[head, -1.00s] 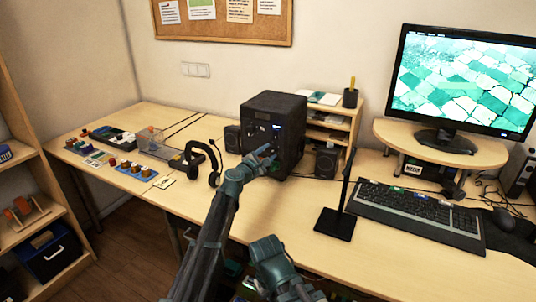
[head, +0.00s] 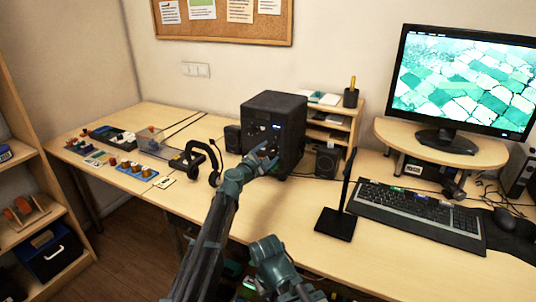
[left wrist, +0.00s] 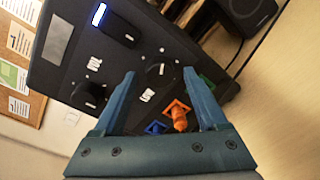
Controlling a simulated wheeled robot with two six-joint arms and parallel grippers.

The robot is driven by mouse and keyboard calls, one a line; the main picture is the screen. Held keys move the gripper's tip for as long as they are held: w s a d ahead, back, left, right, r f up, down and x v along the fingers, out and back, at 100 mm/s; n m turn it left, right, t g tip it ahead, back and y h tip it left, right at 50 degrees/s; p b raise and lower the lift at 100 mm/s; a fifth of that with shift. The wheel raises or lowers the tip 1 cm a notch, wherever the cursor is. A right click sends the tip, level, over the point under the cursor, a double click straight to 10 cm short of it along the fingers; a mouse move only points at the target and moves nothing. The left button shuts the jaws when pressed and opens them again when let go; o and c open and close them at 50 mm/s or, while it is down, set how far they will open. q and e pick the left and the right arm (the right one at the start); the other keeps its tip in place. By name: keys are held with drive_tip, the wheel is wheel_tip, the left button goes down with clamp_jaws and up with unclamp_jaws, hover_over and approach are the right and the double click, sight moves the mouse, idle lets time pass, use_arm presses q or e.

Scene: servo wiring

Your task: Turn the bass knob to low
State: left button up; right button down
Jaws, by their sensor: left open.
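The black speaker box (head: 283,108) stands on the desk with its control face toward my left arm. In the left wrist view its face carries a lit display (left wrist: 98,14) and several dark knobs with white labels too small to read surely. One round black knob (left wrist: 160,72) sits between the fingers of my open left gripper (left wrist: 162,78); I cannot tell whether they touch it. I cannot confirm which knob is bass, nor its setting. My left gripper also shows in the head view (head: 266,152), at the box's face. My right gripper's fingers are not in view.
Orange (left wrist: 178,115), blue (left wrist: 155,128) and green (left wrist: 207,80) parts sit near the box's lower edge. Small speakers (head: 327,161) flank the box.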

use_arm(q)
drive_tip(key=v, duration=1.3)
drive_tip(key=shift+s+a+p, duration=0.3)
drive_tip(key=shift+p, duration=0.05)
